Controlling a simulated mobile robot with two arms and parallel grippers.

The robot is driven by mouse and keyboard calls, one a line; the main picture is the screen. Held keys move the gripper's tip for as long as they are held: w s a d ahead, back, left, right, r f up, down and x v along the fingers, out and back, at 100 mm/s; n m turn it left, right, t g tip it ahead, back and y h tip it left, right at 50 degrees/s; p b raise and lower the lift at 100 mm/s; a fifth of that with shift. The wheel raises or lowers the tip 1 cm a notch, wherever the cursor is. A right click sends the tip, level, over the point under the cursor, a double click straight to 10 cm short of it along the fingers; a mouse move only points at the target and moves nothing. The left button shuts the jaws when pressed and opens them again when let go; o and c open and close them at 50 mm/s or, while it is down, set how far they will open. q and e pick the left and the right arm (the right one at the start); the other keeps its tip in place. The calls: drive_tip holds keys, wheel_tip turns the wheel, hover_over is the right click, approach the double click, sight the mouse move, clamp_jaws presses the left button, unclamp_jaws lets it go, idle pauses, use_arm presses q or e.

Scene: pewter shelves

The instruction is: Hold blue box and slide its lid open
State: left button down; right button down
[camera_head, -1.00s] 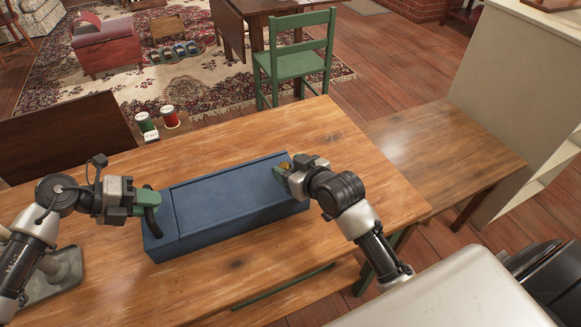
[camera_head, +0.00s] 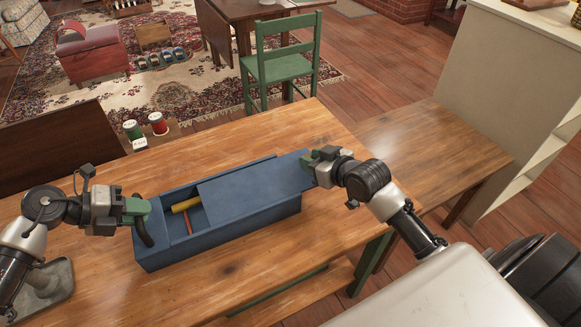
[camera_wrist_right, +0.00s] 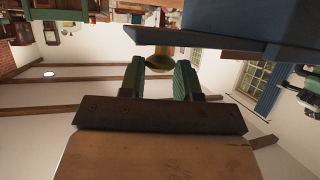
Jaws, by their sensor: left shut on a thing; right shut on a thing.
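The long blue box (camera_head: 223,229) stands on the wooden table, its left end open. Its blue lid (camera_head: 250,184) is shifted to the right and overhangs the right end. A yellow cylinder (camera_head: 186,204) and an orange rod (camera_head: 188,222) show inside. My left gripper (camera_head: 143,212) is shut at the box's left end, by a dark curved piece; the exact contact is hidden. My right gripper (camera_head: 310,168) is at the lid's right end. In the right wrist view its fingers (camera_wrist_right: 160,75) are shut on a brass-coloured knob (camera_wrist_right: 160,62) beside the blue lid.
The wooden table (camera_head: 290,255) is clear in front of the box and behind it. A green spool (camera_head: 132,130) and a red spool (camera_head: 158,124) stand beyond the table's far edge. A lower side table (camera_head: 430,155) is empty at right. A green chair (camera_head: 285,68) stands behind.

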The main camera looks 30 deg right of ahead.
drive_tip(key=d, duration=0.7)
drive_tip(key=c, duration=0.8)
unclamp_jaws()
drive_tip(key=shift+s, duration=0.1)
drive_tip(key=v, duration=1.2)
